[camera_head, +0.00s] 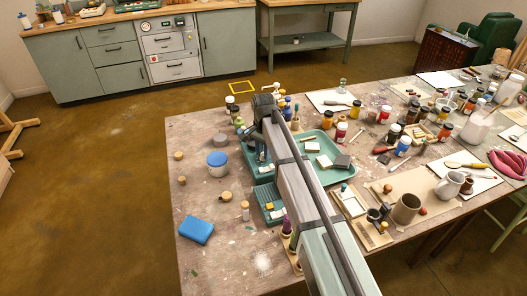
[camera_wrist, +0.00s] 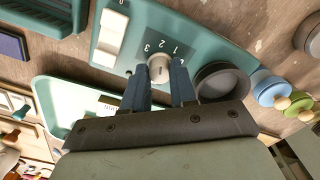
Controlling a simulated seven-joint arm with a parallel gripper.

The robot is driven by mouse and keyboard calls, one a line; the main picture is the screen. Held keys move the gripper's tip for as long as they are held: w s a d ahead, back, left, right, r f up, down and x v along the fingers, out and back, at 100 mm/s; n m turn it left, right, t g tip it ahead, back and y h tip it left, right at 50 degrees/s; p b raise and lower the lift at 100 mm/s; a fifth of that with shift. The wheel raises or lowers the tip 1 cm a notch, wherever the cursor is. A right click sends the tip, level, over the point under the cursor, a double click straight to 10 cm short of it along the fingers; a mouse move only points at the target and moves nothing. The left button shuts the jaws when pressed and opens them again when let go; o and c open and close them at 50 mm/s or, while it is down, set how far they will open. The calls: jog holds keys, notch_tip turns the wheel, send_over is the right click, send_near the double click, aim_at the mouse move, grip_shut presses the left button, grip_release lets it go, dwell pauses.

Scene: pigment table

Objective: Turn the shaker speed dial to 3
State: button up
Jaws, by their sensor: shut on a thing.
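The shaker (camera_wrist: 200,28) is a teal box with a dark number panel in the wrist view. Its speed dial (camera_wrist: 160,66) is a small pale round knob beside the printed 1, 2 and 3. My gripper (camera_wrist: 160,80) has one finger on each side of the dial and is shut on it. The fingers hide part of the dial and panel, and I cannot tell which number it points to. A white slider-like part (camera_wrist: 111,35) sits left of the numbers. In the head view my gripper (camera_head: 258,150) is at the shaker, which my arm mostly hides.
A dark round dish (camera_wrist: 221,82) is close to the right finger. A teal tray (camera_head: 322,173) lies right of my arm, and a teal rack (camera_head: 268,204) lies in front.

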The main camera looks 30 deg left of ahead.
grip_shut()
jog(key=n, duration=0.4)
jog(key=shift+n, duration=2)
jog(key=o, duration=0.8)
grip_release()
jog(key=shift+r, duration=0.1)
